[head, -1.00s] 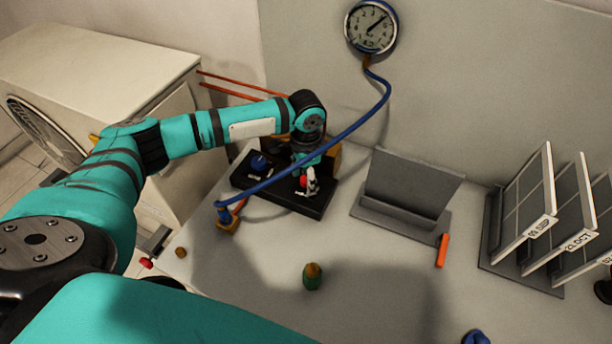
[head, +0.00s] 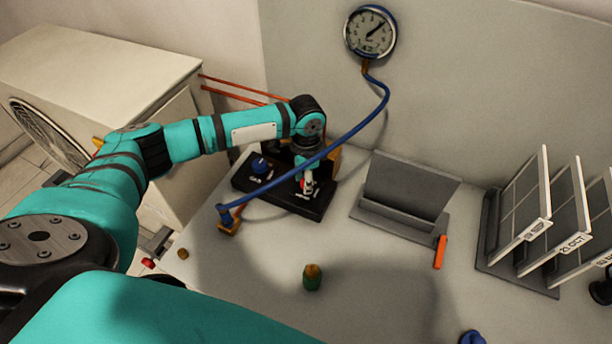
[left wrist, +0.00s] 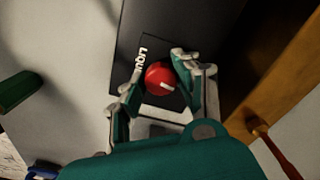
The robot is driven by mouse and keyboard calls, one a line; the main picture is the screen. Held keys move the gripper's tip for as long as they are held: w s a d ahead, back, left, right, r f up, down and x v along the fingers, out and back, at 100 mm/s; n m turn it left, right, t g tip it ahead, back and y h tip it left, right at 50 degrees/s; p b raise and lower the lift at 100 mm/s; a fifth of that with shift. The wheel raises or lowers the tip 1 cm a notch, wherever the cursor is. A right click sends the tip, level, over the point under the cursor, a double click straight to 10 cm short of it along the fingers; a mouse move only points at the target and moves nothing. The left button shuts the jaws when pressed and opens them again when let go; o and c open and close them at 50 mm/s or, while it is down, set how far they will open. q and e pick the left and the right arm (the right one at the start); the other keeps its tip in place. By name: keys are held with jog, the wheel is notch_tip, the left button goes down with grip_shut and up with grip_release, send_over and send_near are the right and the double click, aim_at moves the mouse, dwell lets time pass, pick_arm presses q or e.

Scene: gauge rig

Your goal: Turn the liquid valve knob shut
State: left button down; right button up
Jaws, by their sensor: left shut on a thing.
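The red liquid valve knob (left wrist: 160,78) sits on a black panel (left wrist: 172,28) beside a white label reading "LIQU" in the left wrist view. A white line marks the knob's top. My left gripper (left wrist: 158,80) has its fingers on both sides of the knob and is shut on it. In the head view my left gripper (head: 306,184) reaches down to the right part of the black valve block (head: 318,208), and the knob is mostly hidden there. A blue knob (head: 260,166) stands on the block's left part. My right gripper is not in view.
A blue hose (head: 340,138) runs from the wall gauge (head: 370,33) across in front of my left gripper to a brass fitting (head: 229,224). A green cylinder (head: 312,277), a grey stand (head: 408,190) and an orange marker (head: 440,252) are on the table. The front middle is largely clear.

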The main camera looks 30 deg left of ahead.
pick_arm(q)
jog(key=m+p, duration=0.2)
jog(key=m, duration=0.1)
jog(key=shift+r+m, duration=0.2)
jog(key=shift+m, duration=0.1)
jog(key=m+p, duration=0.1)
jog(key=m, duration=0.2)
jog(key=shift+w+m+p, duration=0.15)
jog(key=shift+m+p, duration=0.15)
jog(key=shift+p, duration=0.1)
jog(key=m, duration=0.4)
jog(key=shift+f+m+p, duration=0.1)
jog(key=shift+m+p, duration=0.2)
jog(key=shift+p, duration=0.1)
jog(key=m, duration=0.4)
jog(key=shift+w, duration=0.1)
jog(key=shift+m, duration=0.3)
jog(key=c, duration=0.9)
grip_release()
jog(key=shift+c, duration=0.2)
